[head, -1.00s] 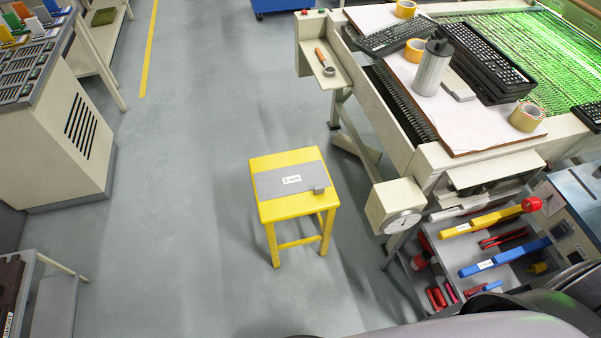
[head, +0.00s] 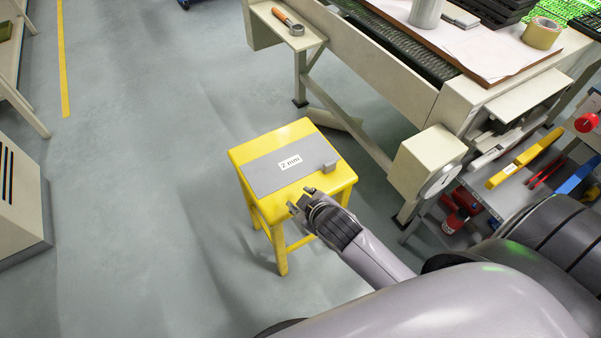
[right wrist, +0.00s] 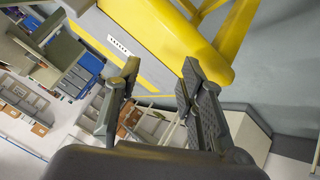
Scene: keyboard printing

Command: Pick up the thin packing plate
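The thin packing plate (head: 262,174) is a flat grey sheet with a white "2 mm" label and a small grey block at its right end. It lies flat across the seat of a yellow stool (head: 302,130). The plate also shows in the right wrist view (right wrist: 119,46), beyond the fingers. My right gripper (head: 303,198) is at the stool's front edge, near the plate's right part, and appears apart from it. In the right wrist view its two fingers (right wrist: 160,72) are spread with nothing between them. My left gripper is out of view.
A workbench (head: 405,72) with a dial box (head: 425,165) at its corner stands right of the stool. A shelf (head: 515,185) with red, yellow and blue tools is at the right. Open grey floor (head: 140,190) lies left of the stool.

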